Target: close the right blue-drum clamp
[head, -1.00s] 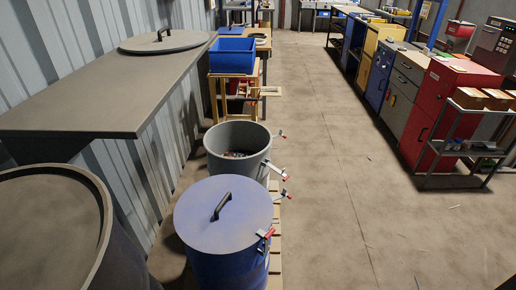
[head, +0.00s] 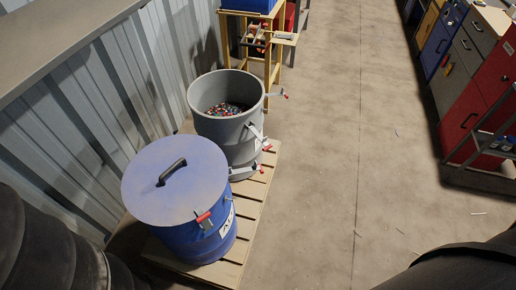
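The blue drum (head: 192,244) stands on a pallet in the head view, left of centre. Its flat blue-grey lid (head: 150,200) with a black handle (head: 172,172) lies on top. A clamp with a red handle (head: 204,217) sits at the drum's front rim, close against the lid. Another clamp (head: 243,172) juts outward from the right side of the rim, its red tip pointing right, away from the drum; it looks open. The far side of the rim is hidden by the lid. Neither of my grippers is in view.
An open grey drum (head: 238,127) with small coloured scraps (head: 226,109) stands behind, its clamps sticking out to the right. The pallet (head: 240,225) extends right of the drums. A ribbed wall (head: 110,110) is on the left. The floor (head: 320,170) to the right is mostly clear.

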